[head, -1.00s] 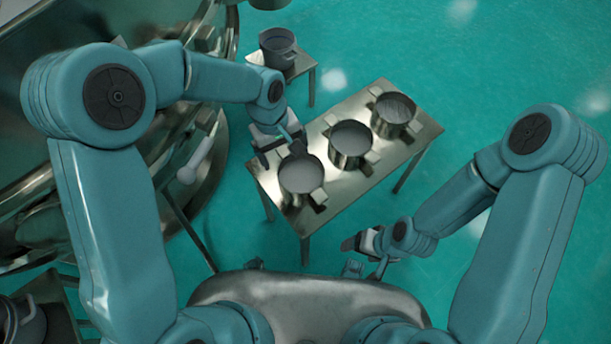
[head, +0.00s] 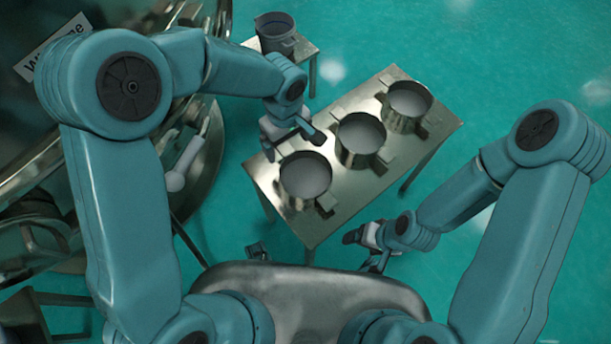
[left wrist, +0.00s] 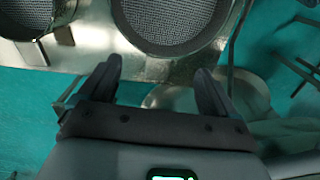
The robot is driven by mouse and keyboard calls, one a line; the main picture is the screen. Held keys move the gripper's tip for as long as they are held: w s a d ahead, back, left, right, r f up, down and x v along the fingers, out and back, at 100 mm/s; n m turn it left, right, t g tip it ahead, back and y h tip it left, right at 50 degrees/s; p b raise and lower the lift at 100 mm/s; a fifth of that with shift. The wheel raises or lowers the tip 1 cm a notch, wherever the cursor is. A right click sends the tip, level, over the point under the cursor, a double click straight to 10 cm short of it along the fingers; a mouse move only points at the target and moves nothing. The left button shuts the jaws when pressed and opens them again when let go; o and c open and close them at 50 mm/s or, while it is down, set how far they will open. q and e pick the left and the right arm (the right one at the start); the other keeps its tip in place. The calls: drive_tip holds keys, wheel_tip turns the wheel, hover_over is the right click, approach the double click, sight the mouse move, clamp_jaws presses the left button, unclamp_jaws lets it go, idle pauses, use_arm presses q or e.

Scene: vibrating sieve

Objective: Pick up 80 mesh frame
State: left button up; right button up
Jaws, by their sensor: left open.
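Three round metal sieve frames with grey mesh and side handles stand in a row on a metal table (head: 322,228): a near one (head: 305,176), a middle one (head: 360,134) and a far one (head: 408,102). No mesh number is readable, so I cannot tell which is 80 mesh. My left gripper (head: 290,142) is open and empty by the table's left edge, beside the near and middle frames. In the left wrist view, its fingers (left wrist: 157,75) are apart, with a round mesh frame (left wrist: 172,18) beyond them. My right gripper (head: 362,237) is right of the table's front end; its jaws are unclear.
A grey bucket (head: 275,34) stands on a small table behind. A large metal machine (head: 40,150) fills the left side. A partly hidden sign (head: 52,48) is at upper left. Green floor (head: 520,60) is clear at upper right.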

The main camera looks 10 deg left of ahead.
sight(289, 153)
use_arm(q)
wheel_tip(289, 153, down, 5)
drive_tip(key=shift+f+b, duration=0.1)
drive_tip(key=shift+b, duration=0.8)
drive_tip(key=c, duration=1.3)
